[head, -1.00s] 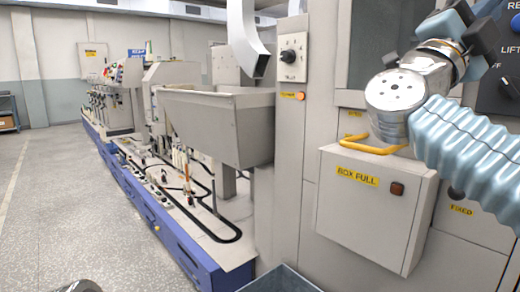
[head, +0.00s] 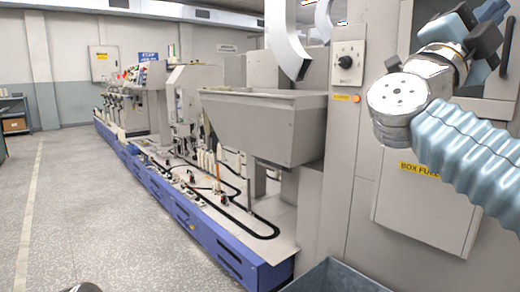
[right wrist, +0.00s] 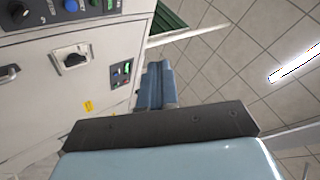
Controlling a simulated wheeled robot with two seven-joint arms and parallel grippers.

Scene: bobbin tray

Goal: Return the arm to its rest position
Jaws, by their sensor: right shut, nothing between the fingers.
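My right arm is raised at the right of the head view, with a pale blue ribbed sleeve and a silver wrist joint. Its gripper points up and away at the top right, and its dark parts show only partly there. In the right wrist view the blue fingers of my right gripper (right wrist: 158,68) are together with nothing between them. They are in the air, apart from the panels and floor behind. My left gripper is not in view.
A grey machine cabinet with a BOX FULL panel (head: 418,205) stands behind my right arm. A blue-grey open bin (head: 335,277) is at the bottom. A long machine with a blue base (head: 215,240) and grey hopper (head: 262,122) runs back. Open floor (head: 85,200) lies left.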

